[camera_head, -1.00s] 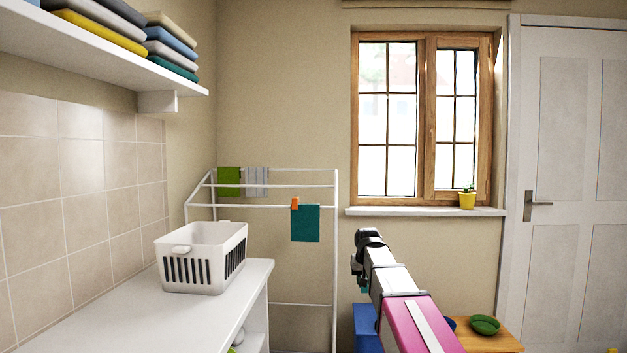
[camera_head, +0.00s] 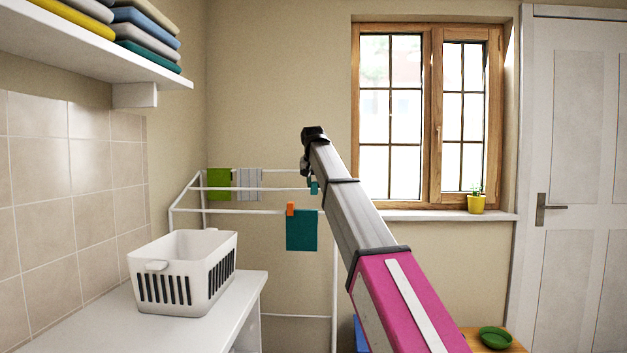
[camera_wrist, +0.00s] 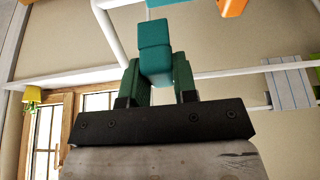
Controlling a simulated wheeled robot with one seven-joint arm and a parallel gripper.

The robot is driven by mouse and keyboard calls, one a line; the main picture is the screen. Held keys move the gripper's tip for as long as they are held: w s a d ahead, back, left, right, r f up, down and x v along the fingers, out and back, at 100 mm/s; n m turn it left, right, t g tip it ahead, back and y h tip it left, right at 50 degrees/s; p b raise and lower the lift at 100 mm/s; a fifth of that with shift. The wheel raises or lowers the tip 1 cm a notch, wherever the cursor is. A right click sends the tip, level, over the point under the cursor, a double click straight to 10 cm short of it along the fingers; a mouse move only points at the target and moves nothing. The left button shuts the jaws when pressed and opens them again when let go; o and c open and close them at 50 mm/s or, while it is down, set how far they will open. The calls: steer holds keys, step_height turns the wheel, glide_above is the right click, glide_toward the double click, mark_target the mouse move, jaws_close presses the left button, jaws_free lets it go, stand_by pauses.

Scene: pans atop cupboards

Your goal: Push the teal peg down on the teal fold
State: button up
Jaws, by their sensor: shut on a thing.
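My gripper (camera_wrist: 158,88) is shut on the teal peg (camera_wrist: 155,55), which stands up between the two green fingers in the wrist view. In the head view the teal peg (camera_head: 314,187) shows as a small patch at the arm's end, near the right part of the drying rack. The teal fold (camera_head: 301,232) is a cloth hanging over the rack's front rail, with an orange peg (camera_head: 290,209) on its upper left corner. The held peg appears above and right of the cloth in the head view. I cannot tell the depth gap between them.
The white drying rack (camera_head: 262,210) also holds a green cloth (camera_head: 218,182) and a grey striped cloth (camera_head: 248,178). A white basket (camera_head: 182,270) stands on the counter at left. A window sill with a yellow pot (camera_head: 476,203) is at right.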

steer(key=shift+w+a+r, duration=0.25)
steer(key=shift+w+r, duration=0.05)
steer(key=shift+r, duration=0.25)
steer(key=shift+f, duration=2.95)
steer(key=shift+f, duration=1.5)
